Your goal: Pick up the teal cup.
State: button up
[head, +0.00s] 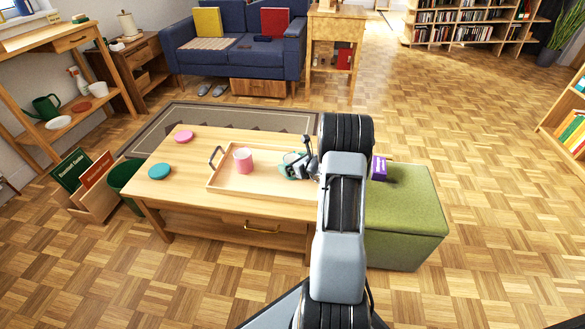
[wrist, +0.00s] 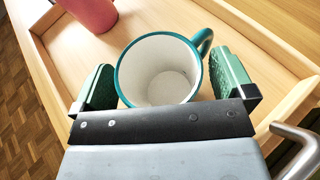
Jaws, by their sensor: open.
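The teal cup (wrist: 160,72) has a teal rim and handle and a white inside, and is empty. In the wrist view it stands upright in the wooden tray (wrist: 262,38), its handle toward the upper right. My gripper (wrist: 163,60) is open, with one green-padded finger on each side of the cup. A small gap shows at the left finger; I cannot tell whether the right finger touches. In the head view my gripper (head: 300,162) is over the right part of the tray (head: 222,183), and my arm hides much of that area.
A pink cup (head: 243,160) stands in the tray, left of my gripper. The tray lies on a wooden table (head: 165,205) with a pink disc (head: 184,136) and a teal disc (head: 159,171). A green ottoman (head: 410,220) with a purple box (head: 379,168) stands on the right.

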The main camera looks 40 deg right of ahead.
jog(key=c, duration=1.1)
jog(key=shift+o, duration=0.2)
